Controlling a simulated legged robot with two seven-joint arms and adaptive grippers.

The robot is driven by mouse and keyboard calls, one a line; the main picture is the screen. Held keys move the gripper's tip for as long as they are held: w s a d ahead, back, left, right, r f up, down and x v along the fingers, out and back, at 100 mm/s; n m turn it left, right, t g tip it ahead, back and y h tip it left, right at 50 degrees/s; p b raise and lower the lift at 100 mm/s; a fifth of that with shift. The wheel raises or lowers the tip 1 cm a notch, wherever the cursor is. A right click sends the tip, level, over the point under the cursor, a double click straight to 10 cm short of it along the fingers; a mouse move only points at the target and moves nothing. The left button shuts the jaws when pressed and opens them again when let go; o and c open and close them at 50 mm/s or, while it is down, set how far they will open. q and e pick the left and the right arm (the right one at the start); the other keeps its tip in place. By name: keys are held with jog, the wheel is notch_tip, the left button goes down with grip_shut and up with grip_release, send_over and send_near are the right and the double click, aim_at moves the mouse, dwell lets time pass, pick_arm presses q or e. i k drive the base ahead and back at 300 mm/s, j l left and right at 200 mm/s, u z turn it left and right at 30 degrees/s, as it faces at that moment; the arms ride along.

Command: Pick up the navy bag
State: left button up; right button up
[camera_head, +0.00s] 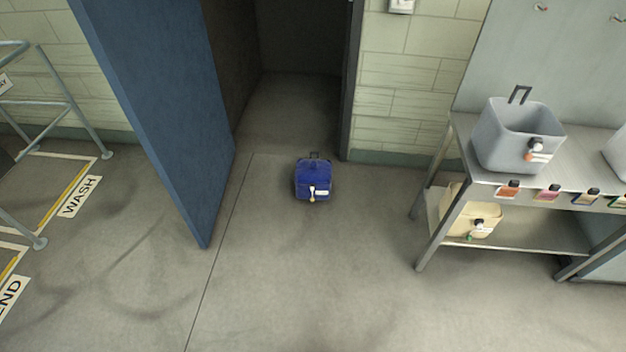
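The navy bag (314,181) stands upright on the grey floor, just in front of an open doorway. It is blue, with a small dark handle loop on top and a white tag on its front. Nothing touches it or covers it. Neither of my grippers shows in the head view.
A blue door (165,110) stands open left of the bag. At the right, a metal table (455,150) holds a grey bin (510,150) on top and a cream bin (462,216) on its lower shelf. Metal railings (60,103) stand at the left. The floor before the bag is clear.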

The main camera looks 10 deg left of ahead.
aim_at(317, 173)
jog(key=i+l+u, duration=0.1)
jog(key=i, duration=0.35)
jog(key=i+l+u, duration=0.1)
jog(key=i, duration=0.35)
jog(key=i+l, duration=0.25)
jog(key=i, duration=0.15)
jog(key=i+l+u, duration=0.15)
jog(key=i, duration=0.3)
